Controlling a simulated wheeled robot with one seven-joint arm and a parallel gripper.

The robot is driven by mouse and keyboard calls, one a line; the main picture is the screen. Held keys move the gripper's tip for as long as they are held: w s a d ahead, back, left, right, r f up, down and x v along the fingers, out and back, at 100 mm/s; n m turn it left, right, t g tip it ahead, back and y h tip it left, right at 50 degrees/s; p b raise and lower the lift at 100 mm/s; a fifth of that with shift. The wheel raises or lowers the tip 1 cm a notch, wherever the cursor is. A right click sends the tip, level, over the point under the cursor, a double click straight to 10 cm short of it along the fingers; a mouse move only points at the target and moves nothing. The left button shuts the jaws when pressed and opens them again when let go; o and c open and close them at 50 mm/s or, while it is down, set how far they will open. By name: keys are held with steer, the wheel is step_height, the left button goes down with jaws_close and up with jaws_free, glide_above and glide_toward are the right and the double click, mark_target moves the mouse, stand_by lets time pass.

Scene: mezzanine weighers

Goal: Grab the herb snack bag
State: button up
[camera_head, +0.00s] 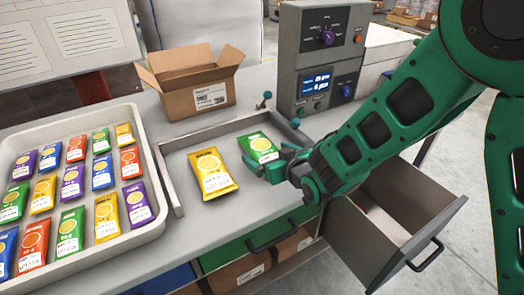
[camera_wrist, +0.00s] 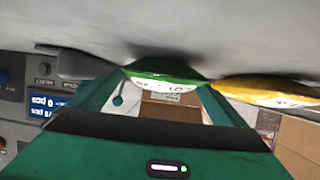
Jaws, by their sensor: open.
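A green snack bag (camera_head: 259,146), which fits the herb bag, lies on a shallow grey tray (camera_head: 177,200) on the counter. A yellow bag (camera_head: 211,172) lies left of it. My gripper (camera_head: 272,165) is open at the near right edge of the green bag, low over the tray. In the wrist view, the green bag (camera_wrist: 165,72) shows ahead between the two fingers, and the yellow bag (camera_wrist: 265,92) is to its right. I cannot tell whether the fingers touch the green bag. Part of its near edge is hidden by the gripper.
A white tray (camera_head: 150,165) of several colored bags, green ones among them, is at left. An open cardboard box (camera_head: 195,80) stands behind. An open drawer (camera_head: 405,215) juts out below my arm.

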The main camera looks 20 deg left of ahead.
steer(key=shift+x, duration=0.95)
steer(key=c, duration=1.2)
steer(key=shift+c, duration=0.2)
steer(key=shift+r, duration=0.15)
